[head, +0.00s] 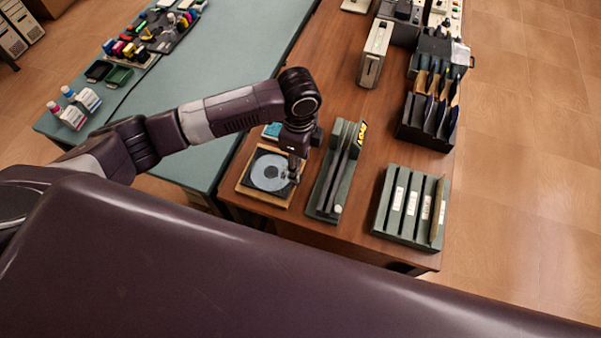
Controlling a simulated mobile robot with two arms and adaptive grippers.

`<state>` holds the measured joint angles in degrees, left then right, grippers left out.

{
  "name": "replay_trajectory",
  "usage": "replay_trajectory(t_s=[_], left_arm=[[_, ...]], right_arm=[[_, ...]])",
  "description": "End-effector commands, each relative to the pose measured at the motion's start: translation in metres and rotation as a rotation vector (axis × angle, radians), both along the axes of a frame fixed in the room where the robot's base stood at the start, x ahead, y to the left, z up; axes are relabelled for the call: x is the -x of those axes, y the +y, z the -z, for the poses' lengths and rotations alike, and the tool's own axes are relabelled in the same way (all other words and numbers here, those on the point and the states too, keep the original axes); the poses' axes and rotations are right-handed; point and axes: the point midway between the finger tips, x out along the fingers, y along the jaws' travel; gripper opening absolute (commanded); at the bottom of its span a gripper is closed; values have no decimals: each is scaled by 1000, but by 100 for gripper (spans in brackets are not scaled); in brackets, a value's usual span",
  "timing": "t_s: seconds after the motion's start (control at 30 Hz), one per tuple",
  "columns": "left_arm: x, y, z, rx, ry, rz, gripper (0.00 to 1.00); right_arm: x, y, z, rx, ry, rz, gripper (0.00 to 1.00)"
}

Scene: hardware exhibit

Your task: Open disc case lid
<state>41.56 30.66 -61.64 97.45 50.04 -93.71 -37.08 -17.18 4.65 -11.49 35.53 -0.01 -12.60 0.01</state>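The disc case (251,181) is a dark square case with a pale blue-grey disc showing in it. It lies flat on a light wooden board near the left edge of the brown table. I cannot tell a separate raised lid; any clear cover is too small to make out. My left gripper (293,176) points down at the right side of the case, over or touching its edge. Its fingers are small and dark, so I cannot tell whether they are open or shut. My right gripper is not in view.
Right of the case stands a green slotted rack (329,186), and further right another slotted rack (407,222). A blue item (271,131) lies behind the case. A beige device (375,54) and a black file holder (427,124) stand further back. A green-topped table (216,62) adjoins at left.

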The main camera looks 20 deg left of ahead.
Motion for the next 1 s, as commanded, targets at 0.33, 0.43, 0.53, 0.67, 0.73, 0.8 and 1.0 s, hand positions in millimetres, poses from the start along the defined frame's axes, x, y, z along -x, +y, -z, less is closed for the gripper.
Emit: replay_trajectory(t_s=[0.33, 0.43, 0.53, 0.67, 0.73, 0.8, 1.0], left_arm=[[1, -1, 52, 1, 1, -1, 44], [1, -1, 60, 1, 0, 0, 44], [1, 0, 64, 0, -1, 0, 44], [1, 0, 65, 0, -1, 0, 44], [1, -1, 65, 1, -1, 0, 44], [1, -1, 65, 1, -1, 0, 39], [1, -1, 65, 1, -1, 0, 17]], right_arm=[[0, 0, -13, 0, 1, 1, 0], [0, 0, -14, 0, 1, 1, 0], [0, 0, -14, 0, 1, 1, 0], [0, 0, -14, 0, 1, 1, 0], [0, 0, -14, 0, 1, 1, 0], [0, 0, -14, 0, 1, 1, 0], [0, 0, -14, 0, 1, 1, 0]])
